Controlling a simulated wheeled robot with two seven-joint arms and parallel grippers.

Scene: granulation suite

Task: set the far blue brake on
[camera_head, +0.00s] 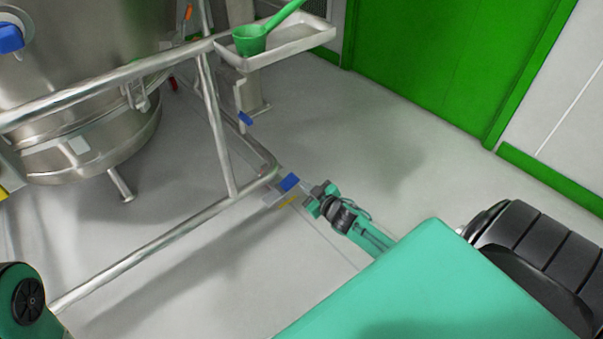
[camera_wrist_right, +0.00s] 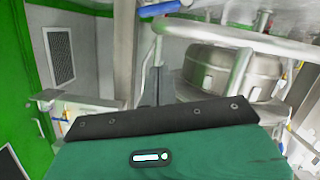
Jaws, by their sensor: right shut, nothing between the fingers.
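Two small blue brake pedals show on the steel frame's lower rail in the head view. The far blue brake (camera_head: 245,118) is by the post under the tray. The near blue brake (camera_head: 289,182) is at the frame's front corner, with a yellow part below it. My right gripper (camera_head: 309,203) is shut and empty, low beside the near brake; whether it touches is unclear. It is well short of the far brake. In the right wrist view a blue piece (camera_wrist_right: 159,7) shows at the top; I cannot tell which brake it is. My left gripper is out of view.
A large steel vessel (camera_head: 85,60) stands inside the tubular frame (camera_head: 215,125). A tray (camera_head: 290,42) with a green scoop (camera_head: 251,38) juts out above the far brake. A green door (camera_head: 425,60) is at the back. The floor right of the frame is clear.

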